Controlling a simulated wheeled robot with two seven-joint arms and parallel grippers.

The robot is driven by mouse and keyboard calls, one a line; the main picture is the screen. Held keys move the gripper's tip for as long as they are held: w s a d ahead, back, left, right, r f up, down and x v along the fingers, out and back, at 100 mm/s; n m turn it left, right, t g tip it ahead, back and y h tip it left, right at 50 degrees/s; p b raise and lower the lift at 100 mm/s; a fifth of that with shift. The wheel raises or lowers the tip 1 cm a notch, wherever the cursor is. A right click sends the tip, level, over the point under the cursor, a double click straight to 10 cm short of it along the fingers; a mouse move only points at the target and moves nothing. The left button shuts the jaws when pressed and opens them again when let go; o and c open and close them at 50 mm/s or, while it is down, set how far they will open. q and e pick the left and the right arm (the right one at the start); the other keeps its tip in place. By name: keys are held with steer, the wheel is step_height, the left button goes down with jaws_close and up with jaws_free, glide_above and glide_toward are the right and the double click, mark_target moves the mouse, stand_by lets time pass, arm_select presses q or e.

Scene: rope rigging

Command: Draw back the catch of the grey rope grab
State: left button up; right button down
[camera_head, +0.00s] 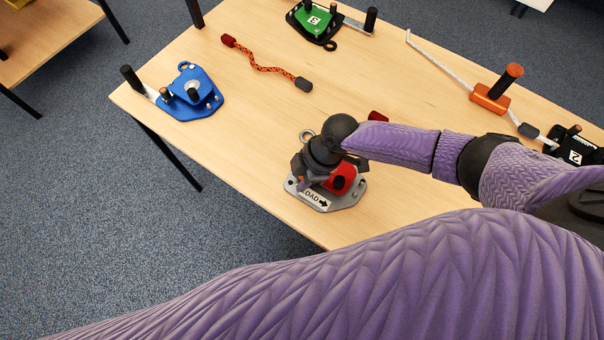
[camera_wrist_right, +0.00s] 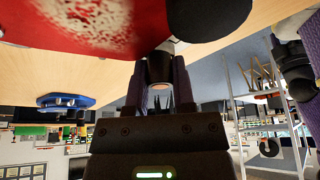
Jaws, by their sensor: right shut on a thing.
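The grey rope grab (camera_head: 350,197) lies near the front edge of the table, with a red part (camera_head: 341,178) and a white label with "LOAD" and an arrow on its plate. My right gripper (camera_head: 304,179) is over its left side, pointing down, and hides part of it. In the right wrist view the fingers (camera_wrist_right: 159,82) are closed on either side of a dark round knob (camera_wrist_right: 160,67), which I take to be the catch. The red part (camera_wrist_right: 85,22) fills the top of that view. How far the catch is drawn cannot be seen. My left gripper is out of view.
A blue rope grab (camera_head: 187,93) sits at the table's left corner, a green one (camera_head: 314,20) at the back. An orange one (camera_head: 490,97) on a white rope and a black one (camera_head: 574,148) are right. A short orange rope (camera_head: 265,67) lies mid-table.

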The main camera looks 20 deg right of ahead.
steer(key=shift+a, duration=0.1)
steer(key=shift+s+a+r+p, duration=0.1)
steer(key=shift+s+a+p, duration=0.5)
steer(key=shift+a, duration=0.05)
steer(key=shift+c, duration=2.3)
jaws_free()
steer(key=shift+a, duration=0.1)
steer(key=p+v, duration=0.3)
steer(key=v, duration=0.6)
steer(key=shift+r+p, duration=0.3)
steer(key=shift+p, duration=0.05)
